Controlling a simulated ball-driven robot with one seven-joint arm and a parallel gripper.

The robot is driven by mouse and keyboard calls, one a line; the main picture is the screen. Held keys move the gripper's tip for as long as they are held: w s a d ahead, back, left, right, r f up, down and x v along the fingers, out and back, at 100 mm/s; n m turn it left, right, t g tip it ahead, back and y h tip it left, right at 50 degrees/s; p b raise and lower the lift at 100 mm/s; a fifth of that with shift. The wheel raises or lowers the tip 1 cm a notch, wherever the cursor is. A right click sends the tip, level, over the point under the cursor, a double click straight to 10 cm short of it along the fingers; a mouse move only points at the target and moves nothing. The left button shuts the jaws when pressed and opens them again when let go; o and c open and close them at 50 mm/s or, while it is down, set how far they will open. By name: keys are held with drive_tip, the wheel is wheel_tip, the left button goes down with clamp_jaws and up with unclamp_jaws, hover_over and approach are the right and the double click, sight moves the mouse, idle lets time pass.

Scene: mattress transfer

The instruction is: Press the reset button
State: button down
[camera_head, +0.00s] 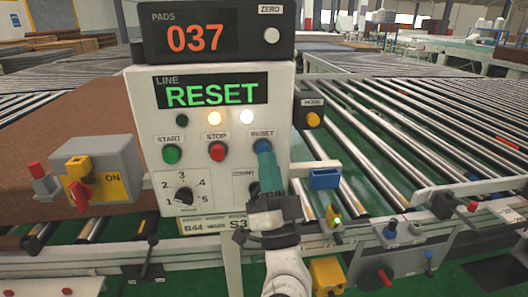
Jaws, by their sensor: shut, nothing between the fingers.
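The reset button (262,145) is blue and sits under the label RESET at the right of the white control panel (150,110). My gripper (265,157) has teal fingers and comes up from below in front of the panel. It is shut and empty. Its fingertips overlap the lower part of the reset button in the picture; I cannot tell whether they touch or press it. The line display (211,91) reads RESET in green. Two lamps below it are lit, one yellowish and one white.
A green START button (170,154) and red STOP button (217,151) sit left of the reset button. A rotary dial (184,195) is lower left. A switch box (105,165) marked ON stands left. A counter (215,33) reads 037. Roller conveyors (400,130) lie behind.

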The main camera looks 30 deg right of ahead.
drive_tip(key=shift+w+d, duration=0.1)
drive_tip(key=shift+w, duration=0.2)
drive_tip(key=shift+w+d, duration=0.25)
drive_tip(key=shift+w, duration=0.55)
idle(1.1)
drive_tip(key=shift+s, duration=0.1)
drive_tip(key=shift+s+a+p, duration=0.2)
drive_tip(key=shift+s, duration=0.35)
drive_tip(key=shift+s+a+p, duration=0.15)
drive_tip(key=shift+s+p, duration=0.05)
drive_tip(key=shift+s, duration=0.35)
drive_tip(key=s, duration=0.1)
drive_tip(key=s+a+p, duration=0.1)
drive_tip(key=s, duration=0.1)
drive_tip(key=s+p, duration=0.1)
drive_tip(key=shift+s+a, duration=0.3)
drive_tip(key=shift+s, duration=0.1)
idle(0.5)
